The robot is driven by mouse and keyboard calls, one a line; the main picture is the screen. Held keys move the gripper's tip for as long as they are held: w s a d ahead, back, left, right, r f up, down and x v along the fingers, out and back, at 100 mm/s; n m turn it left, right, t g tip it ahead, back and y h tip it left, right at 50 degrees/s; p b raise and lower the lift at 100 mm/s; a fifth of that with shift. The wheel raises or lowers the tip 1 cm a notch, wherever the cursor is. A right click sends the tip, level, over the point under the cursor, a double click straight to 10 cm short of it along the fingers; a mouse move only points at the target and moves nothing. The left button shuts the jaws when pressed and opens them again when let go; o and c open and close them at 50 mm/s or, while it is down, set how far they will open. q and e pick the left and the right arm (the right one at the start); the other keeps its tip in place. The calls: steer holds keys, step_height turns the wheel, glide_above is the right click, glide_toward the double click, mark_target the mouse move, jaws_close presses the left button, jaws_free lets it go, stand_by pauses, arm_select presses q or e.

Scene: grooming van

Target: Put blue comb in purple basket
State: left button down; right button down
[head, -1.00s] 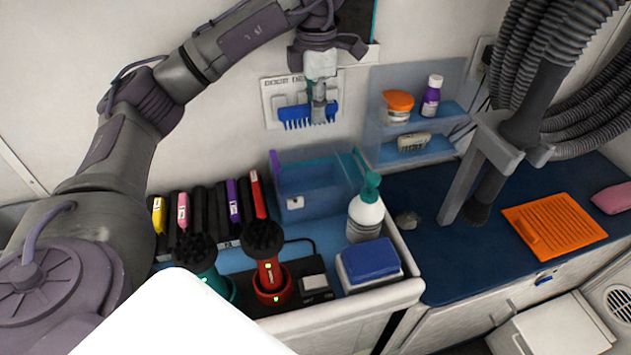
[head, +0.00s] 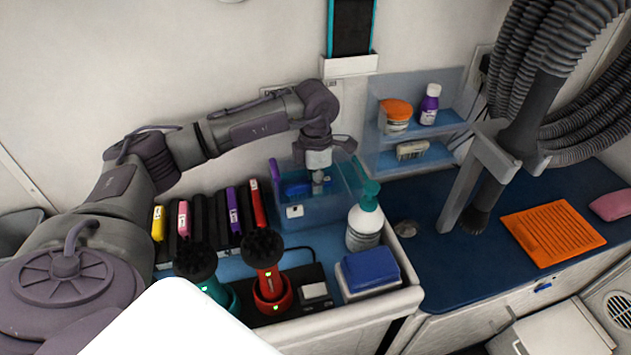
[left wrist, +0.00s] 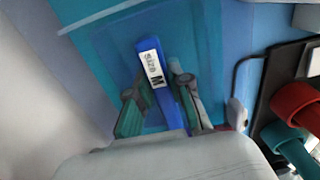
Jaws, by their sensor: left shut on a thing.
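The blue comb (head: 297,188) is in my left gripper (head: 318,182), which is shut on it. In the left wrist view the comb (left wrist: 176,84) carries a white "size M" label, and the fingers (left wrist: 160,108) close on its two sides. In the head view, gripper and comb are low at the translucent blue bin (head: 322,212), seen partly through its walls. I cannot tell whether the comb touches the bin floor. This bin looks blue, and no clearly purple basket shows. My right gripper is not in view.
A white pump bottle (head: 365,225) stands close to the bin's right. A wall shelf (head: 428,140) is at right, and an orange mat (head: 553,229) lies on the counter.

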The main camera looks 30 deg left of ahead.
arm_select(q)
steer(key=shift+f, duration=0.1)
steer(key=shift+f+b, duration=0.55)
steer(key=shift+f, duration=0.1)
steer(key=c, duration=1.1)
jaws_free()
steer(key=shift+r+p, duration=0.5)
steer(key=shift+r, duration=0.1)
step_height(320, 180, up, 12)
steer(key=shift+r+b, duration=0.1)
steer(key=shift+b, duration=0.55)
